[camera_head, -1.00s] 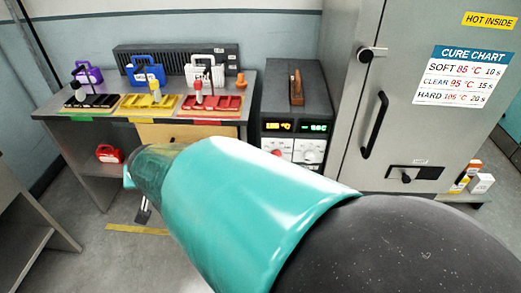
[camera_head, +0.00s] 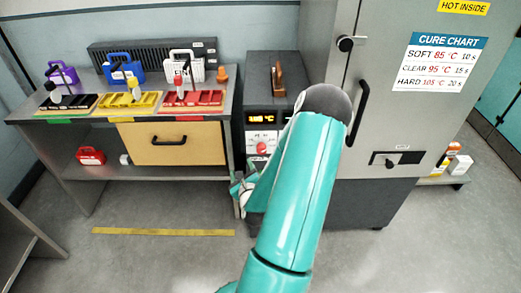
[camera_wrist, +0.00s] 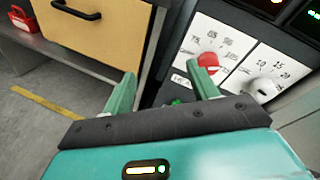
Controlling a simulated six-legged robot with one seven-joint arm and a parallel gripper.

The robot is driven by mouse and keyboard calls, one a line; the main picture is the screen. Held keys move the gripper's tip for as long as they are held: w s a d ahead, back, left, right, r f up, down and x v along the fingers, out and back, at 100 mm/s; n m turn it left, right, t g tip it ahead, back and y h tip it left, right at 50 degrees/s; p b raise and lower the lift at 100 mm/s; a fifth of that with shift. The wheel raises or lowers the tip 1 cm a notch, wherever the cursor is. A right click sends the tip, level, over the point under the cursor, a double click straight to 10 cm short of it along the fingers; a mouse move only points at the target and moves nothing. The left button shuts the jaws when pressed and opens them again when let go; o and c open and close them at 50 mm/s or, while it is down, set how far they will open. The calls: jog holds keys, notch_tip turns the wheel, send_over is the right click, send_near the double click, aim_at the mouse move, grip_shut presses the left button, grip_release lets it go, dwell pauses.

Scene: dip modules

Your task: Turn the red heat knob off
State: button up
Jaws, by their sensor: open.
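The red heat knob (camera_wrist: 208,60) is on a white dial plate with printed numbers on the front of the dark control box. In the wrist view it is just beyond the tip of my gripper's right finger, which seems to overlap its lower edge; contact cannot be told. In the head view the red knob (camera_head: 262,148) shows left of my arm. My gripper (camera_wrist: 163,82) is open and empty, its two green fingers apart. It also shows in the head view (camera_head: 243,190), low in front of the box, partly hidden. The knob's exact pointer setting is unclear.
A white knob (camera_wrist: 262,88) sits right of the red one. The box (camera_head: 275,90) stands between the bench with a yellow drawer (camera_head: 180,143) and the grey oven cabinet (camera_head: 400,120). The floor in front is clear.

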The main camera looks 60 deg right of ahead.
aim_at(262, 151)
jog(key=s+d+f+m+g+h, duration=0.2)
jog(key=s+m+h, duration=0.2)
jog(key=s+m, duration=0.35)
jog(key=x, duration=1.4)
jog(key=shift+w+a, duration=0.1)
jog(key=shift+a, duration=0.05)
jog(key=c, duration=1)
